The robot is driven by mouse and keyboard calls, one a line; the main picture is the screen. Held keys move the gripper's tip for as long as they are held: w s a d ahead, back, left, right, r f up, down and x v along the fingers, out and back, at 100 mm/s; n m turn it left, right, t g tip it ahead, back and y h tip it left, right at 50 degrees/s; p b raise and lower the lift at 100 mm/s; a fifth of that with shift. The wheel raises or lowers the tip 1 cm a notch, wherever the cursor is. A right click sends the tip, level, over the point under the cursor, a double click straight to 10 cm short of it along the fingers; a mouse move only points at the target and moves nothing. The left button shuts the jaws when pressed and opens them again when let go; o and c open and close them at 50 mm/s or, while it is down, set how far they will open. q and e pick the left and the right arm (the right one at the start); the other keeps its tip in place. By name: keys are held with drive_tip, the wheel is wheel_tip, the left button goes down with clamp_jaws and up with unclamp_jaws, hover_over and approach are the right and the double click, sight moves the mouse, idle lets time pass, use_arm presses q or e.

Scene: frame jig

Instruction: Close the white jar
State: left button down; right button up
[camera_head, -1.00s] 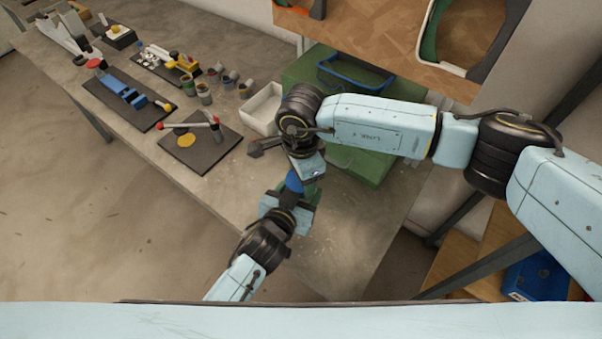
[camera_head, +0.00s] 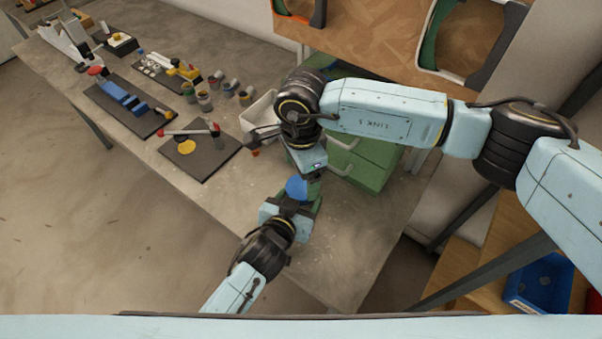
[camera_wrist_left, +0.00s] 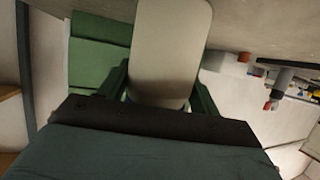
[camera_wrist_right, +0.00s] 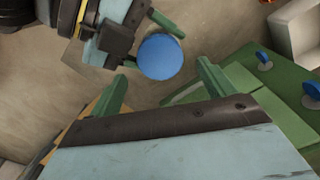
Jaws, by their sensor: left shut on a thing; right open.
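The white jar (camera_wrist_left: 170,50) is held between the green fingers of my left gripper (camera_wrist_left: 160,85), which is shut on it. In the right wrist view a round blue lid (camera_wrist_right: 160,56) shows from above by the left gripper's fingertips. It also shows in the head view (camera_head: 296,187), between the two grippers. It appears to be over the jar's mouth, but I cannot tell whether it is seated or how tightly. My right gripper (camera_wrist_right: 162,74) is open, with its fingers on either side of the lid in its own view, apparently apart from it.
A green drawer cabinet (camera_head: 367,166) stands beside my right gripper, close to a white tray (camera_head: 257,112). Dark mats with tools (camera_head: 201,153) and several small pots (camera_head: 204,101) lie farther left. The table's front right is clear.

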sight(301, 186)
drive_tip(key=shift+c, duration=0.3)
drive_tip(key=n, duration=0.1)
drive_tip(key=r+n, duration=0.1)
drive_tip(key=shift+r+n, duration=0.25)
drive_tip(key=shift+n, duration=0.05)
drive_tip(key=r+n, duration=0.2)
drive_tip(key=n, duration=0.1)
drive_tip(key=shift+f, duration=0.1)
drive_tip(key=shift+f, duration=4)
drive_tip(key=c, duration=1)
drive_tip(key=m, duration=0.6)
drive_tip(key=shift+m, duration=0.3)
